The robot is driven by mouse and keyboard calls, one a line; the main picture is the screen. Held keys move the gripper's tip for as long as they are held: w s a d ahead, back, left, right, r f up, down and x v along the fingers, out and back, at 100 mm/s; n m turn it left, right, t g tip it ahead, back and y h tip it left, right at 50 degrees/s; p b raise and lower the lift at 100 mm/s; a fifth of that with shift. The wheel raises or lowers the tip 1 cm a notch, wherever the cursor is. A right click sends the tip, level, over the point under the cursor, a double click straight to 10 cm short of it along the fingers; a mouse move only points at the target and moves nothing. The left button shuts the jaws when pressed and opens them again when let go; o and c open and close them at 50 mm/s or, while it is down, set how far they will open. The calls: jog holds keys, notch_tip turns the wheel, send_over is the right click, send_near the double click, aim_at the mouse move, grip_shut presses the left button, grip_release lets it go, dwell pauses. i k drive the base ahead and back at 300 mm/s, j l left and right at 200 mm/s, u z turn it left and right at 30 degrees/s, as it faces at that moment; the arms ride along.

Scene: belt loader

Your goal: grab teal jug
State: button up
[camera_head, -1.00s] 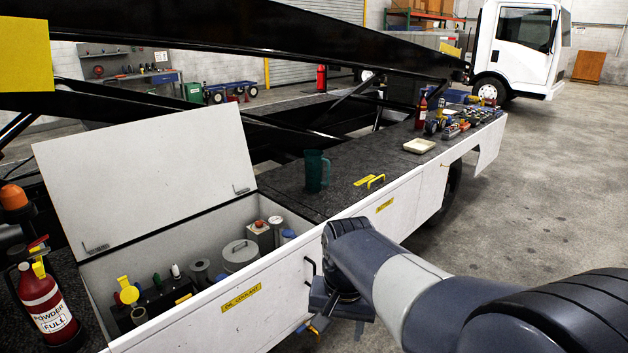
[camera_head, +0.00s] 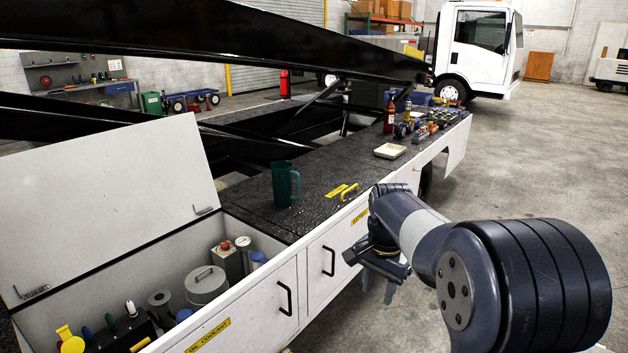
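The teal jug (camera_head: 285,184) stands upright on the dark speckled deck (camera_head: 255,205) of the loader, left of the yellow handle. Its handle faces right. My gripper (camera_head: 378,285) hangs in front of the white cabinet side, below deck level, to the right of the jug and well apart from it. Its fingers point down and show only partly, small and dark, so whether they are open or shut is unclear. Nothing shows held in it.
An open compartment (camera_head: 240,292) with its white lid (camera_head: 110,210) raised holds canisters and bottles at left. A yellow handle (camera_head: 347,192), a cream tray (camera_head: 390,151), a red bottle (camera_head: 389,118) and several small items sit further along the deck. Black beams (camera_head: 220,50) cross above.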

aim_at(281, 171)
jog(key=i+l+z, duration=0.15)
jog(key=i+z, duration=0.55)
jog(key=i, duration=0.15)
jog(key=i+z, duration=0.35)
jog(key=i+j+u, duration=0.1)
jog(key=i+u, duration=0.8)
jog(key=i+l+u, duration=0.15)
jog(key=u, duration=0.3)
jog(key=i+j+u, duration=0.1)
jog(key=i+u, duration=0.9)
jog(key=k+l, duration=0.05)
